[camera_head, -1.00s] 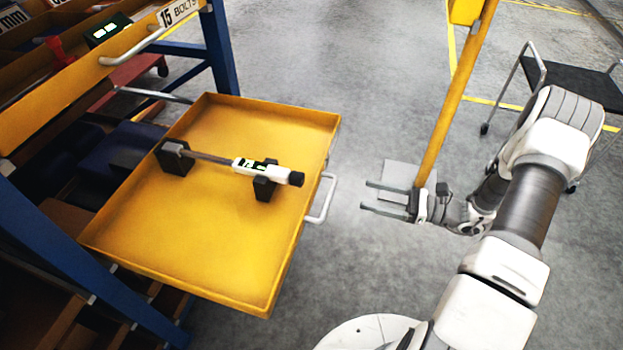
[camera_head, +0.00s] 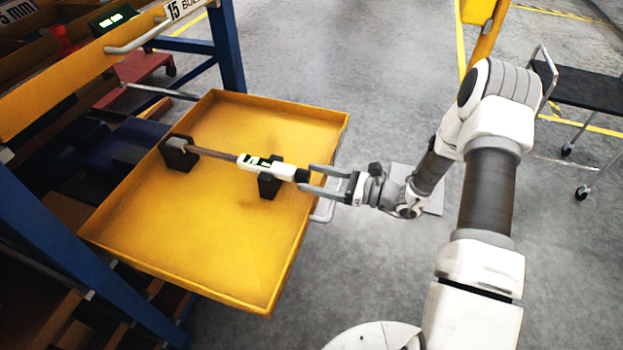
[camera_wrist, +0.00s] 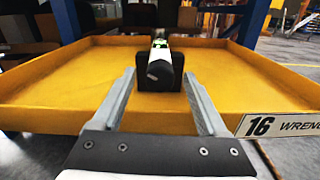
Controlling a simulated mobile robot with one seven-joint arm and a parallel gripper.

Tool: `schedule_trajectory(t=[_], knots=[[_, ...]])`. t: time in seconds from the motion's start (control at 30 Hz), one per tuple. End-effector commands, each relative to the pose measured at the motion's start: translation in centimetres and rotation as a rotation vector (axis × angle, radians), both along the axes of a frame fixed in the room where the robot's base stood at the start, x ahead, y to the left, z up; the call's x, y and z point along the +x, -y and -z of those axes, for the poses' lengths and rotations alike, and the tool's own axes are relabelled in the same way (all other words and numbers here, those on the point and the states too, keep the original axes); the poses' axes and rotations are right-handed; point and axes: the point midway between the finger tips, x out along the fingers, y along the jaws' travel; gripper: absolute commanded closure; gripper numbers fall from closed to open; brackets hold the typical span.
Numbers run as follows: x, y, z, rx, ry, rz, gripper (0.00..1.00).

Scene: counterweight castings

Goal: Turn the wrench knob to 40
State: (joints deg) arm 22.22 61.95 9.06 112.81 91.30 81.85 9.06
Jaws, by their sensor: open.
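In the wrist view my gripper's two fingers (camera_wrist: 162,85) point at the wrench's end (camera_wrist: 161,72), which shows between and beyond the tips. I cannot tell whether a finger touches the knob. The display's number is too small to read.
The drawer's right wall and its handle (camera_head: 323,211) lie beneath my gripper. A label reading "16 WRENCH" (camera_wrist: 285,124) is on the drawer front. A blue rack post (camera_head: 226,50) stands behind. A black cart (camera_head: 585,88) is at the right.

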Motion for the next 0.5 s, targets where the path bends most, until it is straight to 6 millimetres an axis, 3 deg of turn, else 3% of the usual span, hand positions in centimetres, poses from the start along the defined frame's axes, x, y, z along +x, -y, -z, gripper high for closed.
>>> schedule_trajectory(t=[0.4,0.5], knots=[[0.36,-0.95,-0.01,-0.001,0.0,0.0,0.24],[0.35,-0.94,-0.01,0.0,0.0,0.0,0.4]])
